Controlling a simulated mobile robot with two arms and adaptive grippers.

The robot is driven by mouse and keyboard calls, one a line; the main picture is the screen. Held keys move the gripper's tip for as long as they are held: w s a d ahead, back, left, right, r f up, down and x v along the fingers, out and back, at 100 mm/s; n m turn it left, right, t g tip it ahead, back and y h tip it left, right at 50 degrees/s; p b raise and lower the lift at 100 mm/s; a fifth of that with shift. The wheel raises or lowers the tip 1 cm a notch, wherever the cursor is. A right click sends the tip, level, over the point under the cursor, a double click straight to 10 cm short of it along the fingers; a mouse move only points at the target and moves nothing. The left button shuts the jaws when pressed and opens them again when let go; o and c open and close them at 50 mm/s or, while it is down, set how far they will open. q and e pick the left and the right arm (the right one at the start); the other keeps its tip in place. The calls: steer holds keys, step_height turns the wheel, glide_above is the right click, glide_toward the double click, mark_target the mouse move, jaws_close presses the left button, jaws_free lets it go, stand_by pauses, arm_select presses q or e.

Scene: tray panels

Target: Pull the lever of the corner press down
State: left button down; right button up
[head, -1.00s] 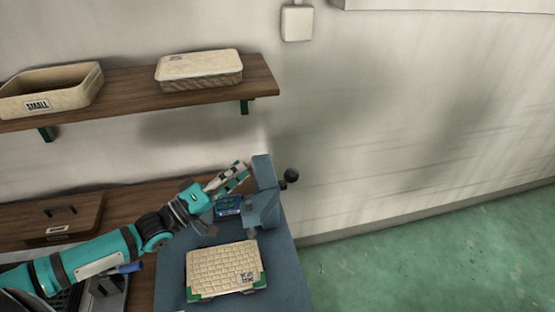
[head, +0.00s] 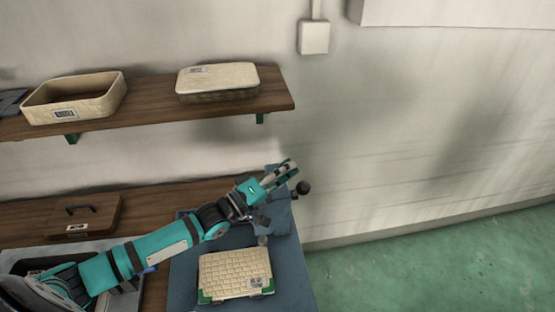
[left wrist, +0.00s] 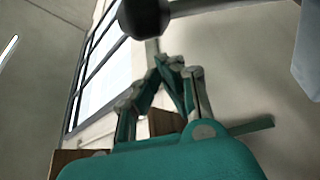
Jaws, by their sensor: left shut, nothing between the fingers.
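The corner press (head: 280,222) is blue-grey and stands at the back right corner of the blue work surface, partly hidden behind my left gripper. Its lever ends in a black ball knob (head: 303,187), which sticks out to the right. My left gripper (head: 291,168) is shut and empty, in front of the press top. In the head view its fingertips are just up and left of the knob. In the left wrist view the knob (left wrist: 145,17) and its grey rod (left wrist: 220,7) show beyond the fingertips (left wrist: 170,62), apparently apart from them. My right gripper is out of view.
A cream ribbed panel (head: 235,270) with green corners lies on the blue surface (head: 185,285) in front of the press. A wooden shelf (head: 150,108) above holds an open box (head: 75,100) and a lidded box (head: 217,80). Right of the press is free room.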

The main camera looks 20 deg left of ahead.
arm_select(q)
steer(key=shift+s+d+f, duration=0.4)
steer(key=shift+s+d, duration=0.1)
steer(key=shift+s, duration=0.15)
